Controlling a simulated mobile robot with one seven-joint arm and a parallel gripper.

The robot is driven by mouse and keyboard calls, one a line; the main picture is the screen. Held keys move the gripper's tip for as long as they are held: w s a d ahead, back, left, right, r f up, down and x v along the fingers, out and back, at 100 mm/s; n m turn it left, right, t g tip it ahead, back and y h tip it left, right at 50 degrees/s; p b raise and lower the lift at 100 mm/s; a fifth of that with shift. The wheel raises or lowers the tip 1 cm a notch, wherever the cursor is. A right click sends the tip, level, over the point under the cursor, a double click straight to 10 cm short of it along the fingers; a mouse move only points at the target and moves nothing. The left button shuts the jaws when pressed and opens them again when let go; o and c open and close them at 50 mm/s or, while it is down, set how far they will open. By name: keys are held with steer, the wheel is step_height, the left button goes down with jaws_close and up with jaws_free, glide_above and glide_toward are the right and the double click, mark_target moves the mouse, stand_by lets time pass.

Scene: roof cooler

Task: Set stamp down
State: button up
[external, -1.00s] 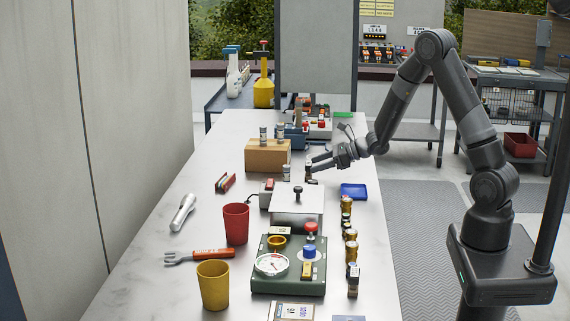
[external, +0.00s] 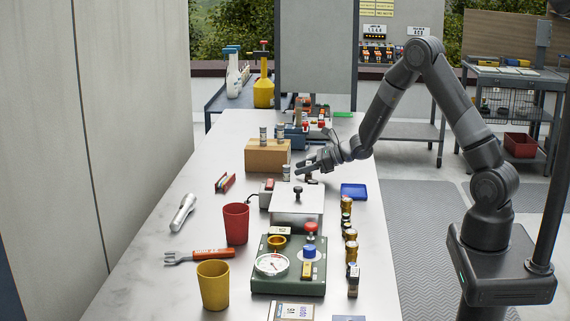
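My gripper (external: 303,166) reaches from the right over the far middle of the bench, low above the top. Its fingers point left, just right of the brown box. A small dark upright object (external: 311,178) with a pale part stands or hangs right below the fingers; it may be the stamp, but it is too small to be sure. I cannot tell whether the fingers touch it or how far apart they are. A shallow blue tray (external: 353,191) lies to the right near the bench edge.
A brown box (external: 267,156) with small cans stands left of the gripper. A metal box (external: 297,205) with a black knob is in front. A red cup (external: 236,223), yellow cup (external: 213,285) and green scale unit (external: 288,265) are nearer.

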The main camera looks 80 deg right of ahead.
steer(key=c, duration=0.7)
steer(key=shift+r, duration=0.15)
